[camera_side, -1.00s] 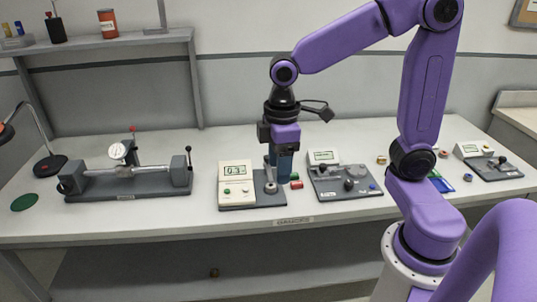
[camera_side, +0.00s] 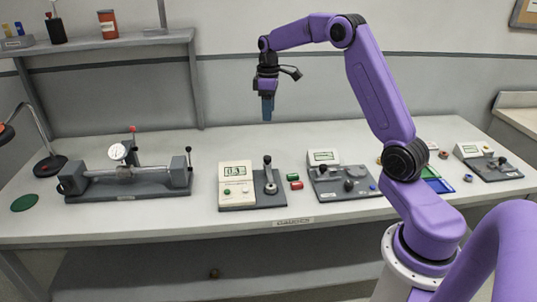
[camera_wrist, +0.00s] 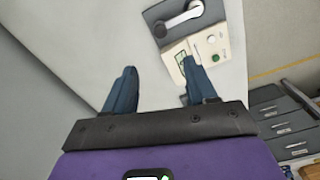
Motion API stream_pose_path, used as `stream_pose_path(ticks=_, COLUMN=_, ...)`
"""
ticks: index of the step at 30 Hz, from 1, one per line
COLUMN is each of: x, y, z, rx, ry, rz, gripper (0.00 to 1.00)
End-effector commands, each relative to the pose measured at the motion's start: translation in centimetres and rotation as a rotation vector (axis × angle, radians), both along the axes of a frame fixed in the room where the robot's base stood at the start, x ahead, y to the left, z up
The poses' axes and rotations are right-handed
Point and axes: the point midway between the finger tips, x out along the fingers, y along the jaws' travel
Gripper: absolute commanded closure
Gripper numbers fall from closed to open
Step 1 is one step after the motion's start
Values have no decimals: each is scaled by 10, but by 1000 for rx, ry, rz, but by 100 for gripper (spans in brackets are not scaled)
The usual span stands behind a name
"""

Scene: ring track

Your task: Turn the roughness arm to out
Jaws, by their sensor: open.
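The wrist view also shows the arm (camera_wrist: 182,18) and the instrument (camera_wrist: 184,62). My gripper (camera_side: 267,118) is open and empty, well above and behind the instrument. Its fingers (camera_wrist: 159,70) are apart in the wrist view.
Small green (camera_side: 292,177) and red (camera_side: 296,185) cylinders lie right of the instrument. Another display unit with knobs (camera_side: 345,183) stands further right. A dial-gauge bench fixture (camera_side: 125,178) stands at left. The air around my gripper is clear.

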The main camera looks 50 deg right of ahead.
Motion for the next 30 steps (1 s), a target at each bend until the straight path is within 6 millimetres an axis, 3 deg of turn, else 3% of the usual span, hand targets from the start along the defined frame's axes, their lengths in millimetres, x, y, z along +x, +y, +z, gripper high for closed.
stream_pose_path(ticks=5, x=-1, y=0, z=-22, rx=1, ry=4, rz=0, gripper=44)
stream_pose_path(ticks=24, x=-2, y=1, z=-139, rx=1, ry=5, rz=0, gripper=44)
stream_pose_path(ticks=30, x=-1, y=1, z=-163, rx=0, ry=1, rz=0, gripper=44)
